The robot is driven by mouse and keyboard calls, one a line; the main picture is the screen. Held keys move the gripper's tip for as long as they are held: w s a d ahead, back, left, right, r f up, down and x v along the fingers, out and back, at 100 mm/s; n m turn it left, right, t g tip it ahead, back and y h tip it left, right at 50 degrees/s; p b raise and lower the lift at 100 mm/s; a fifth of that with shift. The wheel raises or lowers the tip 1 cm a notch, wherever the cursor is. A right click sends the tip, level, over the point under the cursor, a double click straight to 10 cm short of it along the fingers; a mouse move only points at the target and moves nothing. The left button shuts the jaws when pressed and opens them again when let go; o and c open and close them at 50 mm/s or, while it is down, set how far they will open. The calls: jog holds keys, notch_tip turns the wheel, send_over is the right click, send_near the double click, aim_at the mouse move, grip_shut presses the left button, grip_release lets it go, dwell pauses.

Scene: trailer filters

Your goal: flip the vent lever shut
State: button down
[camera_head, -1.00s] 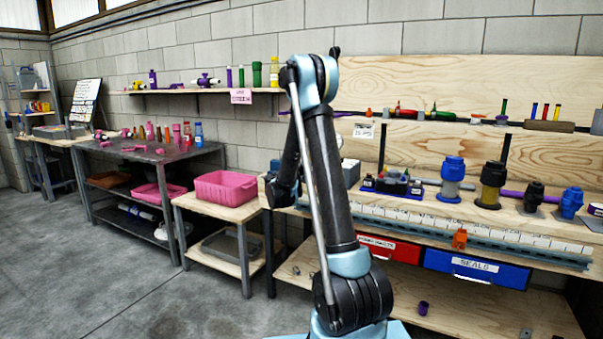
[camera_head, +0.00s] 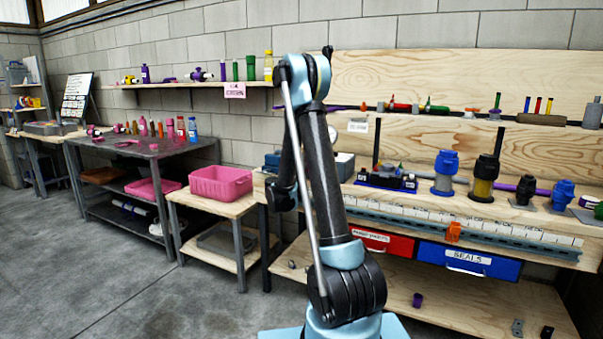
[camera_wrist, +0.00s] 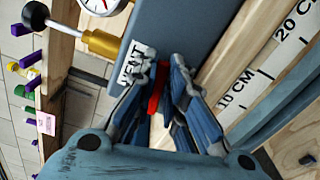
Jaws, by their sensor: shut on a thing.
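In the wrist view a red lever (camera_wrist: 157,88) stands beside a white label reading VENT (camera_wrist: 135,66) on a grey-blue panel (camera_wrist: 178,30). My gripper (camera_wrist: 160,85) has its blue fingers on both sides of the red lever and is shut on it. The fingers hide part of the lever, so its full angle cannot be told. In the head view my arm hides the gripper and the lever.
A brass cylinder with a black knob (camera_wrist: 35,15) and a dial gauge (camera_wrist: 98,4) are close to the panel in the wrist view. A ruler strip (camera_wrist: 255,85) runs along the bench. In the head view a pink bin (camera_head: 220,181) sits on a low table left of my arm.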

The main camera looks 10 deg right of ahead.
jog(key=shift+s+d+f+m, duration=0.15)
jog(key=shift+f+m, duration=0.35)
jog(key=shift+m, duration=0.7)
jog(key=c, duration=1.6)
grip_release()
jog(key=shift+f, duration=0.1)
jog(key=shift+c, duration=0.2)
jog(key=v, duration=1.2)
